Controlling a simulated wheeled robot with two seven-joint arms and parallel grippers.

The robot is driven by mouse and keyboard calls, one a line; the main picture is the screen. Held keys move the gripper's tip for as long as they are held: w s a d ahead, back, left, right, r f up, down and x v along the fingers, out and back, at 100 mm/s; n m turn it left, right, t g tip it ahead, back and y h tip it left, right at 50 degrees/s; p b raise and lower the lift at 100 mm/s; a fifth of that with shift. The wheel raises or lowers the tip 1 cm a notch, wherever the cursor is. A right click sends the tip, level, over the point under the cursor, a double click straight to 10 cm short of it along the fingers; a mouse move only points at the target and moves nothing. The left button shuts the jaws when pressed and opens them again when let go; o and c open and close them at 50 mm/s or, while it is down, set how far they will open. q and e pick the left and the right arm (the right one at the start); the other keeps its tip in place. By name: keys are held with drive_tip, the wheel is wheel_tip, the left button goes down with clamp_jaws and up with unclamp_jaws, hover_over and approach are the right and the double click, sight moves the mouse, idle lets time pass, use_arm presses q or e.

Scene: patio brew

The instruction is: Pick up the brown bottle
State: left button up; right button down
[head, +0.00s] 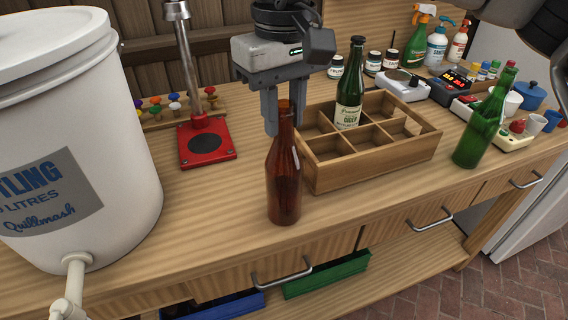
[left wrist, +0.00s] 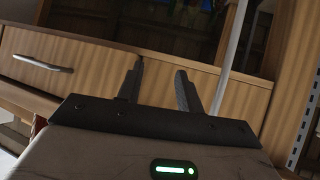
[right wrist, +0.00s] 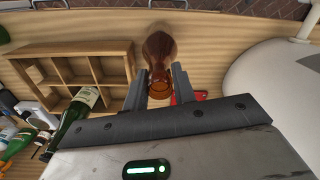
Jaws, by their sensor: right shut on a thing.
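The brown bottle (head: 284,185) is upright at the front of the wooden counter, just left of the crate. I cannot tell whether its base touches the wood. My right gripper (head: 285,118) comes down from above and is shut on the bottle's neck, one finger on each side. In the right wrist view the brown bottle (right wrist: 158,50) shows between the fingers of the right gripper (right wrist: 160,75). My left gripper (left wrist: 160,75) is open and empty in the left wrist view, in front of wooden drawer fronts.
The wooden crate (head: 372,168) holds a green cider bottle (head: 349,90). Another green bottle (head: 484,125) stands to its right. A white bucket (head: 130,190) with a tap stands at left. A red-based stand (head: 207,155) is behind. Spray bottles and jars line the back.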

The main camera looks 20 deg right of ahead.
drive_tip(key=shift+r, duration=0.2)
drive_tip(key=s+a+r+b, duration=0.1)
drive_tip(key=s+a+r, duration=0.3)
drive_tip(key=s+r, duration=0.8)
drive_tip(key=shift+s+r+b, duration=0.3)
drive_tip(key=shift+s+b, duration=0.05)
drive_tip(key=shift+s, duration=0.35)
idle(0.7)
